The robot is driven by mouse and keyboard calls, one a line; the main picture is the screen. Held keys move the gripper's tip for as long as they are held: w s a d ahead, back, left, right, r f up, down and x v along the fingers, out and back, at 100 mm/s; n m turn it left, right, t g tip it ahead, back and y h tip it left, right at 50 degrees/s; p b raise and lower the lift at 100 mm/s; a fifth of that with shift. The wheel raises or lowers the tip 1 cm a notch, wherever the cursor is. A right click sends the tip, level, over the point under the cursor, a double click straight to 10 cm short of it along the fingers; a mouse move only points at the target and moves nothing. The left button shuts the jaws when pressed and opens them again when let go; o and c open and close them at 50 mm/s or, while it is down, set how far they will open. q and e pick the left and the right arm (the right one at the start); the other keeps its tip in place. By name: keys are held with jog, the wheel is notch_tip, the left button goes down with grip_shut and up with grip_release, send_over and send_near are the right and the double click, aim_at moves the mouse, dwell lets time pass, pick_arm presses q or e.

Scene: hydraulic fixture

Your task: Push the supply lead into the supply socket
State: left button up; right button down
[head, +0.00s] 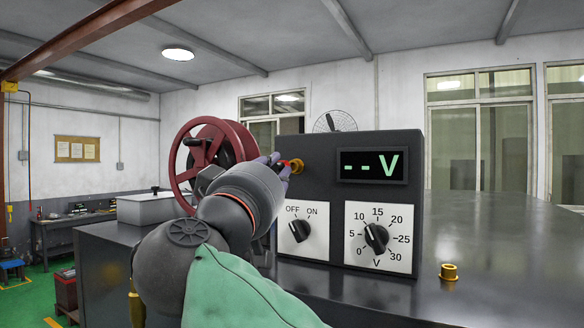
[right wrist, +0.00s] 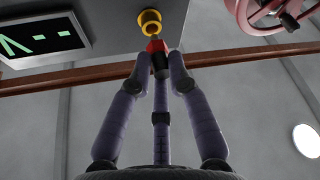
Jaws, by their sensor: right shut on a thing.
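The supply lead, a red plug with a black rear end (right wrist: 157,46), is held between the fingers of my right gripper (right wrist: 168,62). Its brass tip is lined up with the brass supply socket (right wrist: 149,20) and meets it. I cannot tell how deep the tip is in. In the head view the socket (head: 298,166) is at the upper left of the dark power supply box (head: 322,152), with my right gripper (head: 283,168) just left of it. My own wrist hides most of the fingers there. My left gripper is not in view.
The box has a display (head: 372,166) reading "--V", an OFF/ON switch (head: 301,230) and a voltage knob (head: 376,238). A red reel (head: 192,150) stands behind my wrist. A brass fitting (head: 449,271) is on the dark bench (head: 490,235), which is mostly clear at right.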

jog(key=shift+g+p, duration=0.3)
jog(key=shift+p, duration=0.05)
jog(key=shift+w+d, duration=0.7)
jog(key=shift+w, duration=0.35)
dwell(1.9)
jog(key=c, duration=1.1)
grip_release()
jog(key=shift+w, duration=0.1)
